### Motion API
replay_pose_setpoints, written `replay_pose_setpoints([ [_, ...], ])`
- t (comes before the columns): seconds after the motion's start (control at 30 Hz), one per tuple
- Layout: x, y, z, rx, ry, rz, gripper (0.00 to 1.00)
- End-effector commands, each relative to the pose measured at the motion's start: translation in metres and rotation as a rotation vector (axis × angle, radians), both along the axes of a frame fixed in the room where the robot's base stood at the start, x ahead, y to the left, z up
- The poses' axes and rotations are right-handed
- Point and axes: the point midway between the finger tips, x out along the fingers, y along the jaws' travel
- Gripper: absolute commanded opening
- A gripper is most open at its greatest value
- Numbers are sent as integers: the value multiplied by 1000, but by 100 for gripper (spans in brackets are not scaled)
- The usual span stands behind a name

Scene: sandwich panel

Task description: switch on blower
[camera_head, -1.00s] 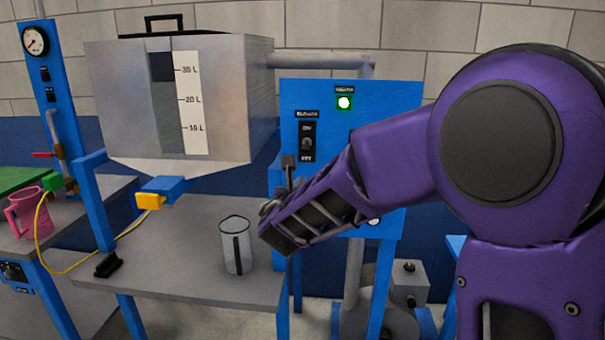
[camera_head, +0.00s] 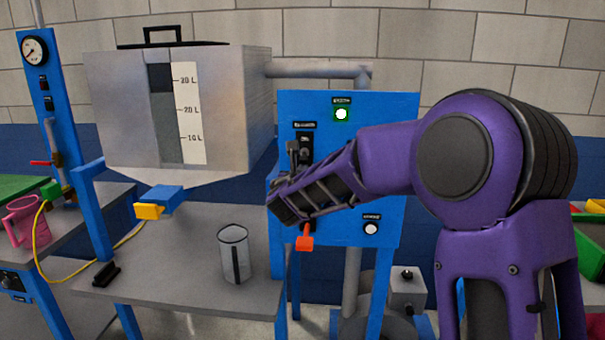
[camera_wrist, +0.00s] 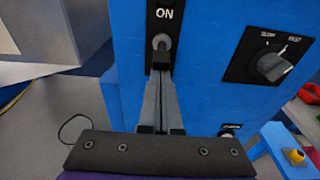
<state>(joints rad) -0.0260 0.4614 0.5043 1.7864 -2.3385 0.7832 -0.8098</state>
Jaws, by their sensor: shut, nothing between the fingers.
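The blower switch (camera_head: 306,146) is a dark plate with a toggle on the blue panel (camera_head: 390,130), partly hidden behind my gripper in the head view. In the wrist view the toggle lever (camera_wrist: 161,43) has a grey rounded tip and stands just below the "ON" label. My gripper (camera_head: 292,149) is in front of the panel at the switch. In the wrist view my gripper (camera_wrist: 161,84) is shut and empty, with its fingertips just below the lever. I cannot tell whether they touch it. The lower part of the switch plate is hidden by the fingers.
An orange handle (camera_head: 305,240) and a white button (camera_head: 371,229) are lower down. A clear beaker (camera_head: 234,254) stands on the grey table (camera_head: 180,285) below the metal tank (camera_head: 110,105).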

Motion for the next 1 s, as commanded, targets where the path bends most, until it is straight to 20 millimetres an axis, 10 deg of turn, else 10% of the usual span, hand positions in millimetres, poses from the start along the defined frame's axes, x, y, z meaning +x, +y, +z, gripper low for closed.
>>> replay_pose_setpoints([
  [1.0,-6,3,-3,3,118,-2,0],
])
